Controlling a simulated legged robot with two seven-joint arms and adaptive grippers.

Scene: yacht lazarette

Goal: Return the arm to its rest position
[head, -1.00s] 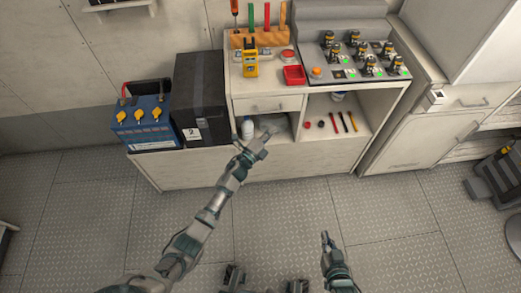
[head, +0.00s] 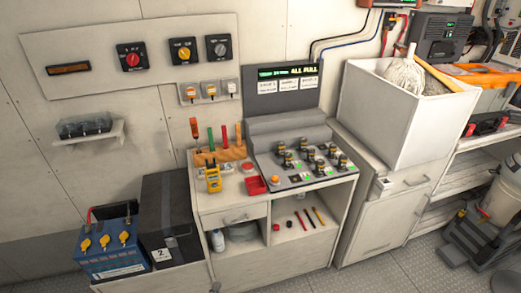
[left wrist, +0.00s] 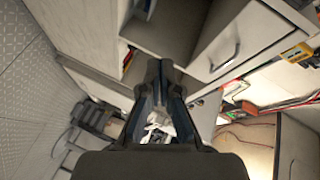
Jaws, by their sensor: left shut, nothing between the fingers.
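My left gripper fills the middle of the left wrist view (left wrist: 160,68). Its dark fingers are together with nothing between them. The rest of my left arm is out of the picture there. In the left wrist view the gripper is in front of the cabinet's open shelf and drawer (left wrist: 228,45). It holds nothing. My right gripper is in neither current view.
The blue battery (head: 108,250) and black box (head: 165,225) stand left of the cabinet. A yellow meter (head: 213,179), red tray (head: 255,185) and control panel (head: 308,160) are on top. Open floor (head: 385,277) lies at the front right.

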